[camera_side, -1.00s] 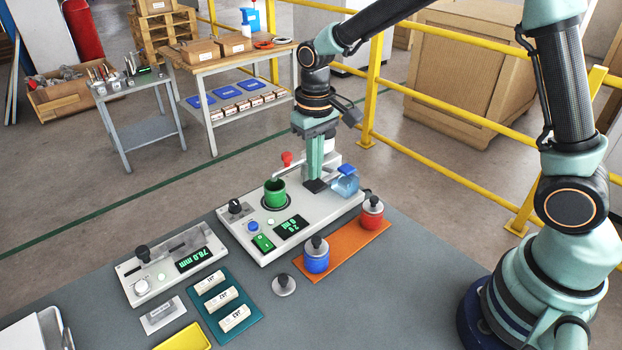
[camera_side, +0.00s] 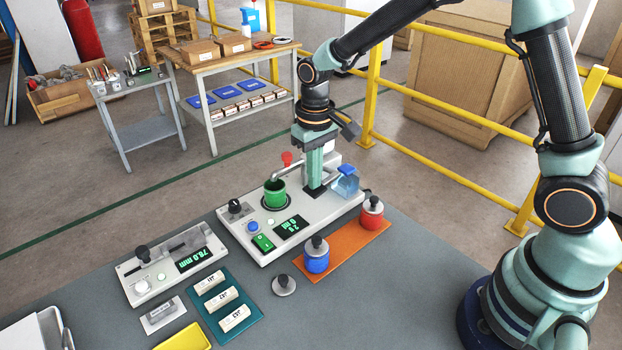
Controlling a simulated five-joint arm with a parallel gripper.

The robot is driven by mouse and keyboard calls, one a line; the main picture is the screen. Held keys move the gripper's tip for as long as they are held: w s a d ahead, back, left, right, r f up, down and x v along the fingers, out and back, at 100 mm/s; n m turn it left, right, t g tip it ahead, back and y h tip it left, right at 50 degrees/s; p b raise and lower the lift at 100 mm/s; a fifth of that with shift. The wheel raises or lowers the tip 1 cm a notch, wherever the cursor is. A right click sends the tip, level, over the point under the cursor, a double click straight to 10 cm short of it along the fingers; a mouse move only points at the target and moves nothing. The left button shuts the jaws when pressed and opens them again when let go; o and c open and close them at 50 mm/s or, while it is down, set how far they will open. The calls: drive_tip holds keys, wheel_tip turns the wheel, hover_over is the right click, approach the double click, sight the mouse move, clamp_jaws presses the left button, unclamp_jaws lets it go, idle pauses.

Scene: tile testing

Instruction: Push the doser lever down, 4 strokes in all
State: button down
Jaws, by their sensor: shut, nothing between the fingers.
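The doser (camera_side: 326,215) is a pale console on the bench, with a green display and several controls on its top. A green cup (camera_side: 275,193) stands on its round plate under a grey spout (camera_side: 284,173). A red knob (camera_side: 287,158) shows behind the spout. A clear bottle with a blue cap (camera_side: 345,182) stands at the right end. My gripper (camera_side: 315,186) is shut and empty, pointing straight down at the doser between the cup and the bottle. It hides part of the doser behind it. I cannot tell whether its fingertips touch the lever.
A blue weight (camera_side: 317,260) and a red weight (camera_side: 371,214) stand on an orange mat (camera_side: 345,248). A second console (camera_side: 160,279) and a teal tray (camera_side: 222,325) with white cylinders are at left. The grey bench (camera_side: 400,290) is clear at right front.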

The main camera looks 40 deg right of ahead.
drive_tip(key=shift+f, duration=0.5)
drive_tip(key=shift+r, duration=1.75)
drive_tip(key=shift+f, duration=1.7)
drive_tip(key=shift+r, duration=1.7)
